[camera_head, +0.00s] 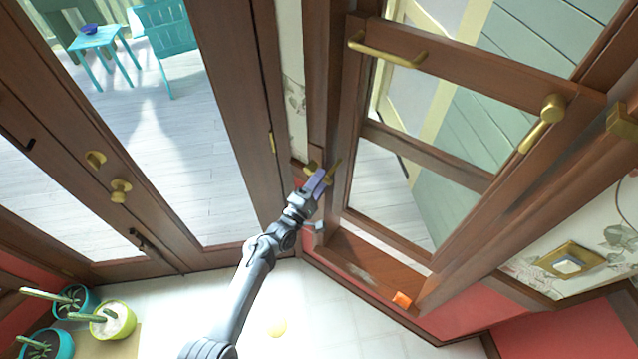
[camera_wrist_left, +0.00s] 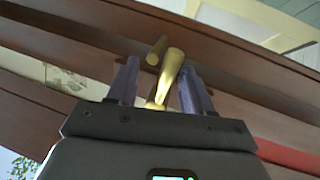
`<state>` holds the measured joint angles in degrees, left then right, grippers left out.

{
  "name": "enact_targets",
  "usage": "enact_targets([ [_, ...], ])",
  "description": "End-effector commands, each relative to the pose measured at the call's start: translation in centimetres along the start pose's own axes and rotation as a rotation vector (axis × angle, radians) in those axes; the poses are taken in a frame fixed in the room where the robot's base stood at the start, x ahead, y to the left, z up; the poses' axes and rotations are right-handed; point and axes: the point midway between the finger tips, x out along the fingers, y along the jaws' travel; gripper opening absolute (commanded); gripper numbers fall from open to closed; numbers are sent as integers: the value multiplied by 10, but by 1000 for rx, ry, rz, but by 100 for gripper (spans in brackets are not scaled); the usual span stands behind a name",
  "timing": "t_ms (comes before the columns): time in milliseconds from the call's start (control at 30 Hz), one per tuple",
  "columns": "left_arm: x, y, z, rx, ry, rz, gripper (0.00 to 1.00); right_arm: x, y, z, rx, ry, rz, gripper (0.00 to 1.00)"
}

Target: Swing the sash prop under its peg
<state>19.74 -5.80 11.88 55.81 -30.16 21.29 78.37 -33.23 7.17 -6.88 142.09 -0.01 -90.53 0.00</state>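A brass lever, which looks like the sash prop (camera_head: 335,170), sits on the left side of the wooden window frame. In the left wrist view the brass lever (camera_wrist_left: 168,78) slants between my fingers, with a short round brass end, perhaps the peg (camera_wrist_left: 157,50), just beyond it. I cannot tell whether they touch. My left gripper (camera_head: 320,180) is at the left window jamb. In the wrist view my left gripper (camera_wrist_left: 160,88) has its purple fingers apart on either side of the lever, closer to the right finger. My right gripper is not in view.
The sash (camera_head: 365,130) carries a brass bar handle (camera_head: 388,52) on its top rail and a brass lever (camera_head: 541,124) at right. A glazed door (camera_head: 235,110) stands at left, potted plants (camera_head: 112,320) at lower left.

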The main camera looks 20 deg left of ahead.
Motion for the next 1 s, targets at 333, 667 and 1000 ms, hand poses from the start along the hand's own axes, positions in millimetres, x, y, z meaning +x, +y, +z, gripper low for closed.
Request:
enact_targets([
  [333, -18, -3, -1, 0, 3, -8, 51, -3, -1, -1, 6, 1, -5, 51],
  [667, -73, -2, 0, 0, 2, -5, 51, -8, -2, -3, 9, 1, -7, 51],
  [1000, -106, 0, 0, 0, 0, -1, 51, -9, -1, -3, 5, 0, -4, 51],
])
